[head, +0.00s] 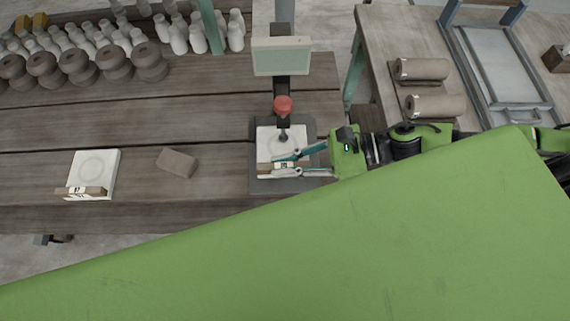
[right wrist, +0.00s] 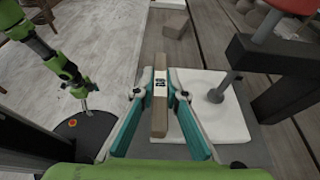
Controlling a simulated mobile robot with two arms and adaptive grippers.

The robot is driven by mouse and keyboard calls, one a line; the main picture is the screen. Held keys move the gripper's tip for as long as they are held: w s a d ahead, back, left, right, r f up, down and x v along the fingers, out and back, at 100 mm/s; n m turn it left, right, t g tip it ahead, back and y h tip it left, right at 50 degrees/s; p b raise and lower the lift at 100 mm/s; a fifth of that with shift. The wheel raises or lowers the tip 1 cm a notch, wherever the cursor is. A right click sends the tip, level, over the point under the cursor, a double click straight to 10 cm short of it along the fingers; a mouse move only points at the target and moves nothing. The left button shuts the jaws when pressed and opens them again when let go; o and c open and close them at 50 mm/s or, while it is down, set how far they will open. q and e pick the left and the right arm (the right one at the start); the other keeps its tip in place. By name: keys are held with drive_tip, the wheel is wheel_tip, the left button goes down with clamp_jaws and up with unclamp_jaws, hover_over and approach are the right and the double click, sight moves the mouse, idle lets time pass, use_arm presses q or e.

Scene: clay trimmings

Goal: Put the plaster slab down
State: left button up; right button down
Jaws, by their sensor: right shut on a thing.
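A white plaster slab (head: 270,137) lies over the dark base plate of a press-like stand, with a wooden grip bar (head: 270,167) bearing a label along its near edge. My right gripper (head: 292,163) is shut on this bar. In the right wrist view, the bar (right wrist: 161,95) is between the fingers and the slab (right wrist: 215,108) is to its right, under the stand's post. I cannot tell whether the slab touches the plate. In that view my left gripper (right wrist: 87,93) hangs off to the left, too small to read.
A second white slab (head: 95,165) with a labelled bar lies at the left of the wooden table (head: 215,105). A brown block (head: 177,162) lies between. The stand's red-topped plunger (head: 283,104) is above the slab. Bottles and dark round pots fill the back left.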

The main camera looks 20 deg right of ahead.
sight(302, 166)
drive_tip(key=shift+s+f, duration=0.1)
drive_tip(key=shift+f, duration=0.2)
drive_tip(key=shift+f, duration=0.15)
drive_tip(key=c, duration=2)
unclamp_jaws()
drive_tip(key=shift+c, duration=0.2)
drive_tip(key=shift+r, duration=0.2)
drive_tip(key=shift+s+d+f, duration=0.1)
drive_tip(key=shift+d, duration=0.25)
drive_tip(key=b+v, duration=0.1)
drive_tip(key=v, duration=0.4)
drive_tip(key=shift+b, duration=0.3)
drive_tip(key=p+v, duration=0.1)
drive_tip(key=v, duration=0.5)
